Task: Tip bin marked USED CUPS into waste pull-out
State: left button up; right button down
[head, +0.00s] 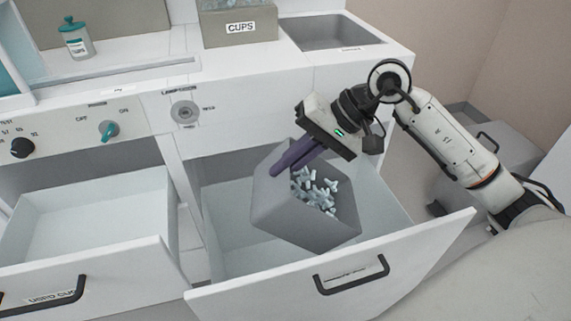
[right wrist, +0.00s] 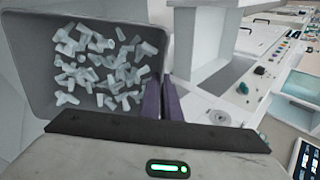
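The grey bin (head: 285,208) hangs tilted in the open right-hand pull-out (head: 226,258), whose front label is too small to read. Several small pale cups (head: 318,190) lie inside the bin; they also show in the right wrist view (right wrist: 104,68), within the bin's walls (right wrist: 32,60). My right gripper (head: 284,168) has its purple fingers close together on the bin's rim, shut on it. These fingers also show in the right wrist view (right wrist: 165,100), at the bin's edge. My left gripper is out of view.
An open, empty drawer (head: 85,215) labelled USED CUPS is at the left. Behind are a counter with knobs (head: 108,130), a CUPS box (head: 238,27), a recessed basin (head: 330,35) and a teal-lidded jar (head: 77,40). A grey box (head: 490,150) stands on the floor at right.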

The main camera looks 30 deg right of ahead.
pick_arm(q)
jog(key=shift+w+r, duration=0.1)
pick_arm(e)
jog(key=shift+f+b, duration=0.25)
jog(key=shift+b, duration=0.1)
jog(key=shift+d+f+y+b, duration=0.2)
jog(key=shift+f+y+b, duration=0.1)
jog(key=shift+b, duration=0.8)
jog(key=shift+s+d+r+t+b, duration=0.15)
jog(key=shift+t+b, duration=0.15)
jog(key=shift+b, duration=0.5)
jog(key=shift+s+d+r+y+b, duration=0.2)
jog(key=shift+y+b, duration=0.3)
jog(key=shift+b, duration=0.5)
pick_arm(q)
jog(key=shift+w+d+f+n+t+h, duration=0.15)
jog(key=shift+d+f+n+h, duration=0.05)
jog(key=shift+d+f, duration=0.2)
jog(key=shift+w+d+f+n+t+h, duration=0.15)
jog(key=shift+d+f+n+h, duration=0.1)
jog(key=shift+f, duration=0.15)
pick_arm(e)
jog(key=shift+w+r, duration=0.1)
jog(key=shift+r, duration=0.2)
